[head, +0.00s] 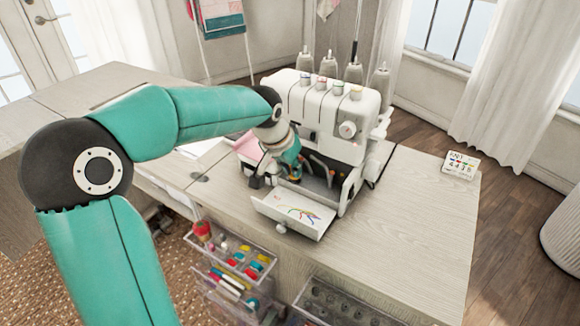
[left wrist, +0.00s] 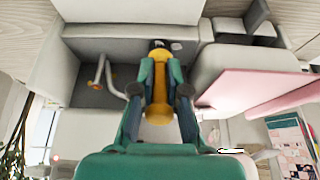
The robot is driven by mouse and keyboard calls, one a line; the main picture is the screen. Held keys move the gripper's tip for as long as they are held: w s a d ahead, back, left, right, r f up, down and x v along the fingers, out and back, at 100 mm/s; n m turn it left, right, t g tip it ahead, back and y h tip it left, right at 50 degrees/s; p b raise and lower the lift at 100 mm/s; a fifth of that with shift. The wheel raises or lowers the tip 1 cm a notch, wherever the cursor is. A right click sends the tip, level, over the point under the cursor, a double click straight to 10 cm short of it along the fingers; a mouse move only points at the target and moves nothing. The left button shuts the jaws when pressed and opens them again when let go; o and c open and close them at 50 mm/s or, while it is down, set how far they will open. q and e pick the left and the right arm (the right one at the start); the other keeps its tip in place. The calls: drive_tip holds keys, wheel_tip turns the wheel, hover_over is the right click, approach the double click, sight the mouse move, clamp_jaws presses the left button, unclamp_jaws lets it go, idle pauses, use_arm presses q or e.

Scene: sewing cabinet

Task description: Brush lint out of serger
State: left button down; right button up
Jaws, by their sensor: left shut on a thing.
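The white serger (head: 318,108) stands on the wooden cabinet top, its front cover (head: 300,212) folded down with coloured threading lines on it. My left gripper (head: 290,166) is at the serger's open front, partly hidden by my own arm in the head view. In the left wrist view, my left gripper (left wrist: 159,100) is shut on a yellow-orange handle (left wrist: 158,72), seemingly the lint brush. The handle points into the grey looper area, where metal loopers (left wrist: 105,78) show to its left. The brush tip is not clear, and I cannot tell whether it touches anything. No lint can be made out.
Pink fabric (head: 248,146) lies by the serger's left side; its pink panel also shows in the left wrist view (left wrist: 255,90). Drawers of thread (head: 240,258) hang open below.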

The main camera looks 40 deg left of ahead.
use_arm(q)
drive_tip(key=shift+w+d, duration=0.2)
drive_tip(key=shift+d, duration=0.8)
drive_tip(key=shift+d, duration=0.1)
drive_tip(key=shift+w+d+f+b, duration=0.1)
drive_tip(key=shift+d+b, duration=0.15)
drive_tip(key=shift+d, duration=0.2)
drive_tip(key=shift+w+d+f+b, duration=0.1)
drive_tip(key=shift+d+b, duration=0.1)
drive_tip(key=shift+d, duration=0.25)
drive_tip(key=shift+d, duration=0.1)
drive_tip(key=shift+w+d, duration=0.2)
drive_tip(key=shift+d, duration=0.75)
drive_tip(key=shift+d, duration=0.15)
drive_tip(key=shift+w+d+b, duration=0.25)
drive_tip(key=shift+d+b, duration=0.1)
drive_tip(key=shift+d, duration=0.5)
drive_tip(key=shift+d, duration=0.15)
